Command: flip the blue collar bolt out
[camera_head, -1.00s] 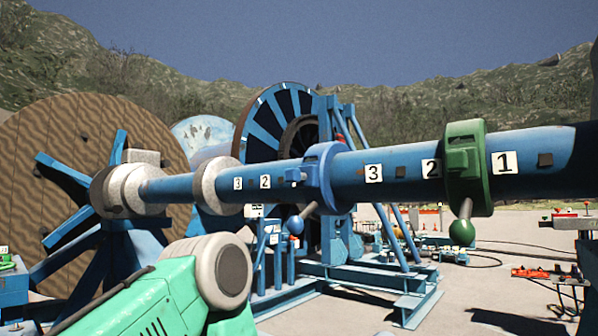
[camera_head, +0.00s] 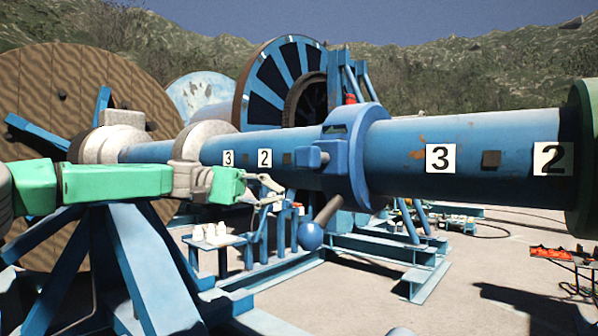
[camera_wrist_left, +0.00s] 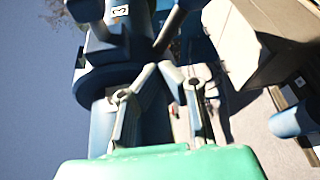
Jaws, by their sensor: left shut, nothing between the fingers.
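The blue collar (camera_head: 345,150) sits around the thick blue shaft. A small blue block (camera_head: 312,157), which may be the bolt, sticks out from the collar's left face. A lever with a blue ball (camera_head: 311,236) hangs below the collar. My left gripper (camera_head: 280,190) is left of the collar, below the shaft, apart from the small block. In the left wrist view its fingers (camera_wrist_left: 160,68) are closed together with nothing between them. Dark blue collar parts (camera_wrist_left: 97,85) show beyond them; I cannot tell whether they touch. My right gripper is out of view.
The blue shaft (camera_head: 420,150) carries number plates and runs across the view. A green collar (camera_head: 584,185) is at the right edge. A wooden reel (camera_head: 60,85) and a blue reel stand (camera_head: 415,270) are behind. A small table (camera_head: 213,240) with white items stands below the gripper.

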